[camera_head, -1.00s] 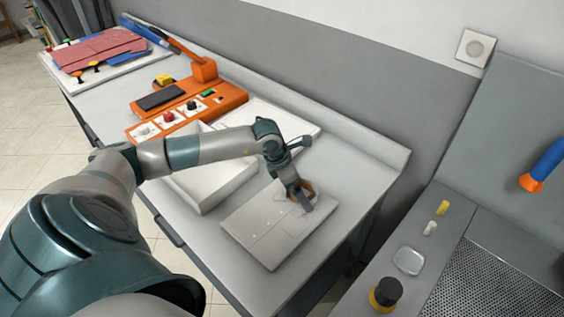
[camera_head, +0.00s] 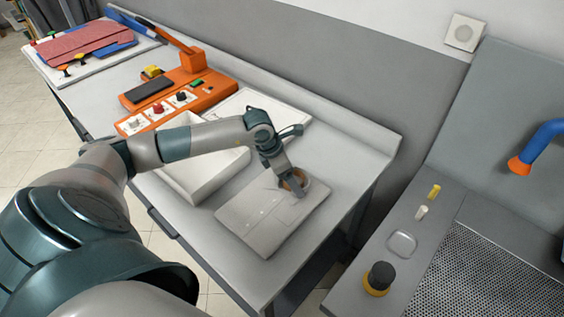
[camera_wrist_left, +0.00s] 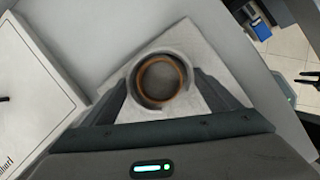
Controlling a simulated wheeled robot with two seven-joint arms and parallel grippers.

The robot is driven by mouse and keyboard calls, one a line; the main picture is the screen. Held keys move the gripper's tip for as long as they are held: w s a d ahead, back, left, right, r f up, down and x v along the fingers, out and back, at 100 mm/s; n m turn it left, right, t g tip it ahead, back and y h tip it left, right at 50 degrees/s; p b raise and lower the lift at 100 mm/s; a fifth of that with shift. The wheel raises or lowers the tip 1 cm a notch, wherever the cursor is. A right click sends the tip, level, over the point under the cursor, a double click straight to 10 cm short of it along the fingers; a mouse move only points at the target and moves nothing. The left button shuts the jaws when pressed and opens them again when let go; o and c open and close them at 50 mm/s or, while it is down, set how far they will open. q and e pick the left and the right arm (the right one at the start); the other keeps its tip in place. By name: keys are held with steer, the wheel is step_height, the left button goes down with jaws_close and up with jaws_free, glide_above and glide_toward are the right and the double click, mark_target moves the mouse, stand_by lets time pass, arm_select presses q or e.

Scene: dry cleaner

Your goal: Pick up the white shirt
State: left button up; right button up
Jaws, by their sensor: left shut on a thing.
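The folded white shirt (camera_head: 262,222) lies flat on the grey table, with small buttons on its front and its collar at the far right end. My left gripper (camera_head: 298,190) is at the collar, pointing down. In the left wrist view the collar (camera_wrist_left: 161,80) is a ring with a brown-orange inner band. It sits between the two fingers of my left gripper (camera_wrist_left: 163,100), which are shut on it. The shirt appears to rest on the table still.
A white open box (camera_head: 205,172) stands just left of the shirt. A grey pressing machine (camera_head: 395,250) with a perforated bed stands at the right, across a gap.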

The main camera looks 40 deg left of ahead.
arm_select(q)
steer(key=shift+r, duration=0.1)
steer(key=shift+r+b, duration=0.65)
steer(key=shift+r, duration=0.1)
steer(key=shift+s+d+r+b, duration=0.15)
steer(key=shift+r+b, duration=0.25)
steer(key=shift+r, duration=0.25)
steer(key=shift+w+d+r+b, duration=0.1)
steer(key=shift+r+b, duration=0.25)
steer(key=shift+r, duration=0.25)
steer(key=s+d+r+b, duration=0.4)
steer(key=s+d+r, duration=0.2)
steer(key=d, duration=0.3)
steer(key=shift+s+r, duration=0.3)
steer(key=shift+r, duration=0.15)
